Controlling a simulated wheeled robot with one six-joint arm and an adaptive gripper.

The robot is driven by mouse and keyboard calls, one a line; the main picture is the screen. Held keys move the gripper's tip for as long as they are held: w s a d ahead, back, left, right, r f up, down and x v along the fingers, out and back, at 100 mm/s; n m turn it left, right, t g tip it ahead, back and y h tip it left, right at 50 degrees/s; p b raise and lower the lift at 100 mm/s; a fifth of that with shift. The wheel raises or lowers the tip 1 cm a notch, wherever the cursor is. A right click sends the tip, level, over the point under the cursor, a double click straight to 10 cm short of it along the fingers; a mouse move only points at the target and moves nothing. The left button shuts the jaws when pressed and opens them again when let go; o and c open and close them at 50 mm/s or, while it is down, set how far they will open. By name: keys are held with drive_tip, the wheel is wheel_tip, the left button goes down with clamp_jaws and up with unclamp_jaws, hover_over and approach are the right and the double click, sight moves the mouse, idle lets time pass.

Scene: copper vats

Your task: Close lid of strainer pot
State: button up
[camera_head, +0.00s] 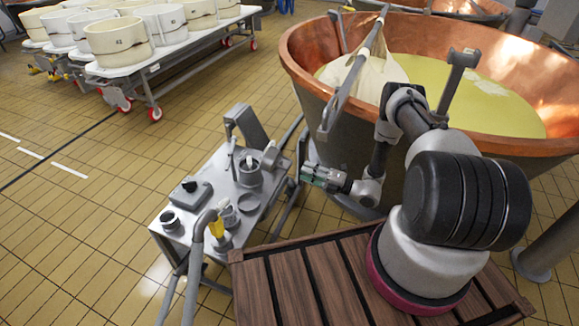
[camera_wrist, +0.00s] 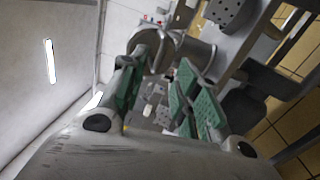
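A grey metal pot (camera_head: 250,178), which looks like the strainer pot, stands on the small metal table (camera_head: 178,238). A small disc-like piece (camera_head: 270,156) stands tilted at its right rim; it looks like the raised lid. My gripper (camera_head: 308,175) is to the right of the pot, just off the table's right edge and apart from the pot. In the wrist view my gripper (camera_wrist: 158,82) shows its two green-padded fingers spread apart, with no object held between them. Grey metal shapes (camera_wrist: 190,50) lie beyond the fingertips; I cannot tell whether they are the pot.
The table also carries a grey box-like device (camera_head: 190,193), a dark round dish (camera_head: 248,203) and small cups (camera_head: 229,216). A tall grey panel (camera_head: 246,127) rises at the back. The copper vat (camera_head: 305,75) stands close behind my arm.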

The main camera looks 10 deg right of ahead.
sight(289, 165)
drive_tip(key=x, duration=0.7)
drive_tip(key=shift+w+a+r, duration=0.1)
drive_tip(key=shift+w+a, duration=0.05)
drive_tip(key=shift+a, duration=0.2)
drive_tip(key=shift+c, duration=0.2)
clamp_jaws()
